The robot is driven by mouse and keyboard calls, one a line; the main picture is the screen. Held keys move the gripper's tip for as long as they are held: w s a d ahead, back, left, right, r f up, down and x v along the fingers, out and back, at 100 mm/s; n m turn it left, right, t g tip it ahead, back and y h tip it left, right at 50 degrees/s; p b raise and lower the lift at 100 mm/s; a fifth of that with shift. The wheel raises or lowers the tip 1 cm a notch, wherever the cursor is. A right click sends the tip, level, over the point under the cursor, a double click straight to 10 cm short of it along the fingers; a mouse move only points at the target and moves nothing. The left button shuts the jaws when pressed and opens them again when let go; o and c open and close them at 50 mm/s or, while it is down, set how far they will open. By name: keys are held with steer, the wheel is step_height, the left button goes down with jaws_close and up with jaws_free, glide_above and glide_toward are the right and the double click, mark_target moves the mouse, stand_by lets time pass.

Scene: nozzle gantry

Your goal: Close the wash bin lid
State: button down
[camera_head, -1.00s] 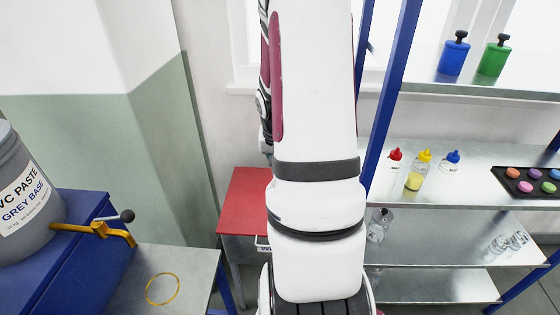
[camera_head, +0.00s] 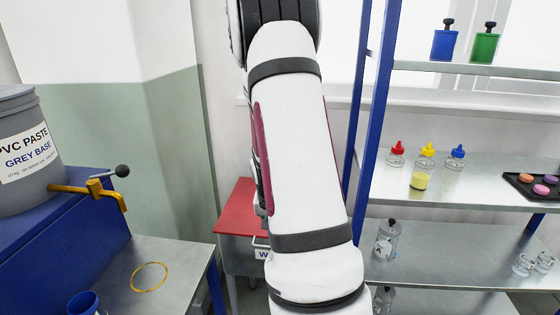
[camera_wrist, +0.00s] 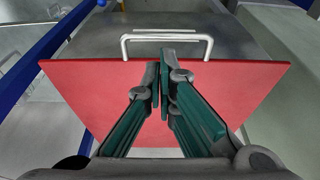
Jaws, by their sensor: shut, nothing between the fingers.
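The wash bin is a grey box (camera_head: 236,261) with a red lid (camera_head: 235,209), left of my arm in the head view. My arm hides its right side. The lid appears to lie flat across the top, with no opening visible. In the wrist view the red lid (camera_wrist: 95,95) fills the middle, and the bin's grey face (camera_wrist: 240,40) with a pale bar handle (camera_wrist: 167,37) shows beyond its edge. My gripper (camera_wrist: 160,74) is shut and empty, its tips over the lid near that edge. I cannot tell if they touch it.
Blue shelf posts (camera_head: 377,120) stand right of my arm, with bottles (camera_head: 420,168) on the shelves. At left are a metal table (camera_head: 180,262) with a yellow ring (camera_head: 149,277), a blue cup (camera_head: 84,303) and a paste bucket (camera_head: 25,150) on a blue block (camera_head: 60,240).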

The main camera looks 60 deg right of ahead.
step_height(320, 180, down, 6)
steer(key=b, duration=0.3)
steer(key=shift+s+a+f, duration=0.25)
steer(key=shift+a, duration=0.2)
stand_by(0.5)
steer(key=s+a+r+p, duration=0.3)
steer(key=s+a+r, duration=0.1)
steer(key=a+r, duration=0.4)
steer(key=shift+r, duration=0.7)
steer(key=shift+s, duration=0.1)
